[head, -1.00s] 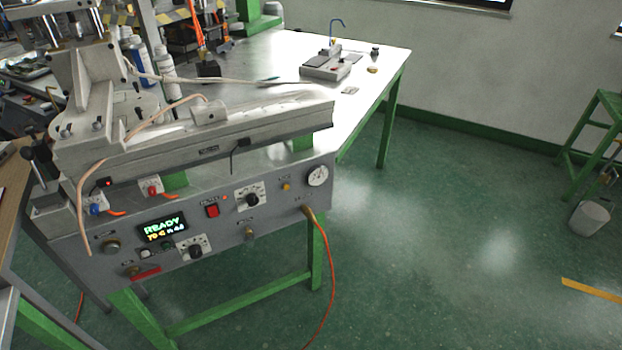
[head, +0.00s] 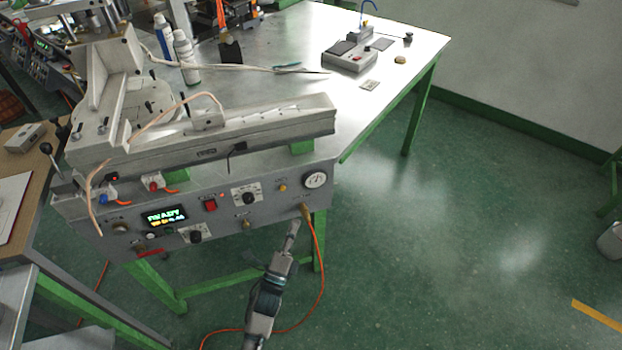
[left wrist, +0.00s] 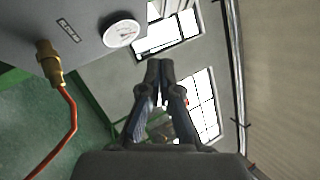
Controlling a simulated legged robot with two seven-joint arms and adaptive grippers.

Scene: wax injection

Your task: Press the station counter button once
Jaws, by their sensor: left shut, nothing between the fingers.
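My left gripper (head: 293,228) is shut and empty, low in front of the right end of the grey machine panel (head: 220,232). It also shows in the left wrist view (left wrist: 159,68), its fingertips together. A small grey box (head: 25,137) lies on the wooden bench at left. I cannot tell which control is the counter button. My right gripper is out of view.
The metal table (head: 292,32) stretches back behind the machine. An orange hose (head: 323,262) hangs from a brass fitting (head: 305,210) close to my left gripper. White bottles (head: 185,55) stand at the back.

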